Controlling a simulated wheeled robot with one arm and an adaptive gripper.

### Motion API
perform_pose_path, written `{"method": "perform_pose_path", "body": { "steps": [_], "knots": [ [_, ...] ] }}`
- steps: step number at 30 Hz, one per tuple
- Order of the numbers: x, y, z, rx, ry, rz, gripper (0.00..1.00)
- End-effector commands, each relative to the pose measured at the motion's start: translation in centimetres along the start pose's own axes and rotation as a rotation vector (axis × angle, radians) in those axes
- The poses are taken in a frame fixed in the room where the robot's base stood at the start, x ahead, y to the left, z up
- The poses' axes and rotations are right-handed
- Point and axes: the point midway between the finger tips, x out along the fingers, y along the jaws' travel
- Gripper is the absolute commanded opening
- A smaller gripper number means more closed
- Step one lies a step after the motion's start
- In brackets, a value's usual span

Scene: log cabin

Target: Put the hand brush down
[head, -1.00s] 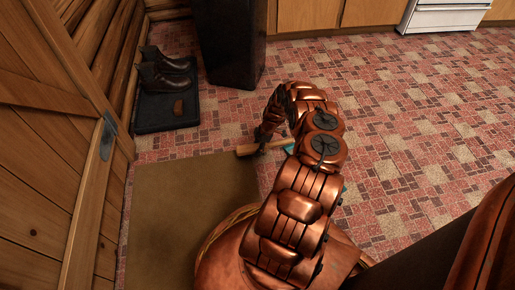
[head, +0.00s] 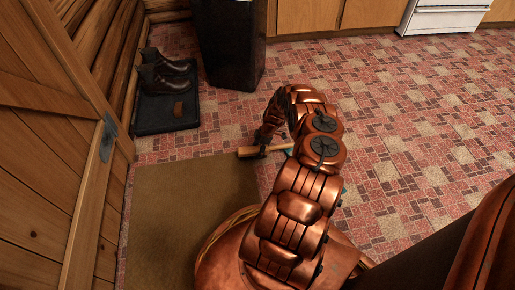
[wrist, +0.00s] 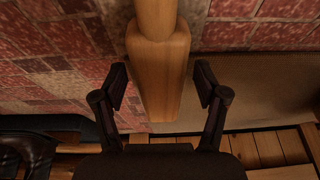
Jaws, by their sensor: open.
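The hand brush shows its pale wooden handle (head: 248,152) near the floor by the top right corner of the brown mat, with the rest mostly behind my arm. In the wrist view the handle (wrist: 157,75) runs down between the two fingers, with a gap on each side. My gripper (head: 263,148) is open around the handle and low over the floor; its fingers also show in the wrist view (wrist: 160,90). The bristles are not clearly visible, and I cannot tell whether the whole brush rests on the floor.
The brown mat (head: 185,215) lies in front of the plank door (head: 50,150). A black tray (head: 150,125) with dark boots (head: 165,68) stands at the left wall. A dark bin (head: 230,45) stands behind. A small blue patch (head: 289,151) shows beside my arm. Tiled floor at right is clear.

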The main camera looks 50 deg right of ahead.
Motion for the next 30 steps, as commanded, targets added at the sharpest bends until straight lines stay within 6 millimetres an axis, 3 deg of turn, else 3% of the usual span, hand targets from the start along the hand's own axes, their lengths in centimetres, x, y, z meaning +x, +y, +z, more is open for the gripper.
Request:
{"method": "perform_pose_path", "body": {
  "steps": [7, 24, 30],
  "knots": [
    [-0.4, 0.0, -0.1, 0.0, 0.0, 0.0, 0.73],
    [-10.9, 0.1, -0.2, 0.001, -0.001, 0.003, 0.73],
    [-12.7, 0.1, -0.3, 0.003, -0.007, -0.001, 0.73]
  ]
}}
